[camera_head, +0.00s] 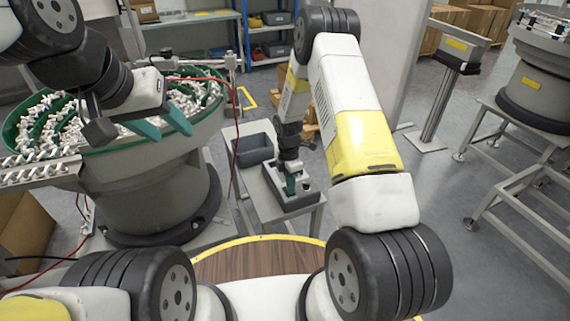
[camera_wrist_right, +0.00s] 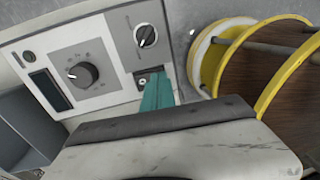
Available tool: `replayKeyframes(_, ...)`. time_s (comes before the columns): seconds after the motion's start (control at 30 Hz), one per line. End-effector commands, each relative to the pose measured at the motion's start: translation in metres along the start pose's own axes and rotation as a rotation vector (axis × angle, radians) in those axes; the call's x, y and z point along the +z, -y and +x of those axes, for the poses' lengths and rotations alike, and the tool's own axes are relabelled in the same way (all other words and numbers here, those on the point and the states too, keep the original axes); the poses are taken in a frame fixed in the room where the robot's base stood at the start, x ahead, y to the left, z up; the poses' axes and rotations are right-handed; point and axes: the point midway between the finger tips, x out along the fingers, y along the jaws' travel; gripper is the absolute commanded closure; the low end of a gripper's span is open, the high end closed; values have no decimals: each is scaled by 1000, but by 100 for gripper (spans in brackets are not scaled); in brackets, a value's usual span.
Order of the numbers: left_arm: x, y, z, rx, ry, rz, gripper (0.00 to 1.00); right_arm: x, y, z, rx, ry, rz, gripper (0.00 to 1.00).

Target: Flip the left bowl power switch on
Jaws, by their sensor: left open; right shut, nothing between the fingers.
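A control box (camera_head: 307,199) sits on a small grey stand in the head view. In the right wrist view its pale panel (camera_wrist_right: 110,105) carries a round dial knob (camera_wrist_right: 82,75), a black rotary switch (camera_wrist_right: 146,36) and a dark recess with a small round metal part (camera_wrist_right: 142,81). I cannot tell which of these is the power switch or its position. My right gripper (camera_head: 291,186) points down at the box, shut and empty; its teal fingertips (camera_wrist_right: 154,88) are close beside the recess, contact unclear. My left gripper (camera_head: 160,126) is open and empty over the left bowl (camera_head: 180,142).
The bowl feeder holds many white parts. A grey open bin (camera_head: 254,148) stands on the stand behind the box. A round wooden table top with a yellow rim (camera_head: 250,240) is in front. Another feeder (camera_head: 540,85) stands far right. Floor between is clear.

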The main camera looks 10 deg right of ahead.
Motion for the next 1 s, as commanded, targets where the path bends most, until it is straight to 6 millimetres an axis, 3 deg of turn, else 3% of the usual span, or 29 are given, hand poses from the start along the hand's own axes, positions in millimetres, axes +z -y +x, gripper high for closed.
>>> replayKeyframes(0.53,0,0,0,0,0,0,55,0,1,5,-2,-1,0,100)
replayKeyframes(1.0,0,0,0,0,0,0,55,0,-15,-2,2,0,0,100)
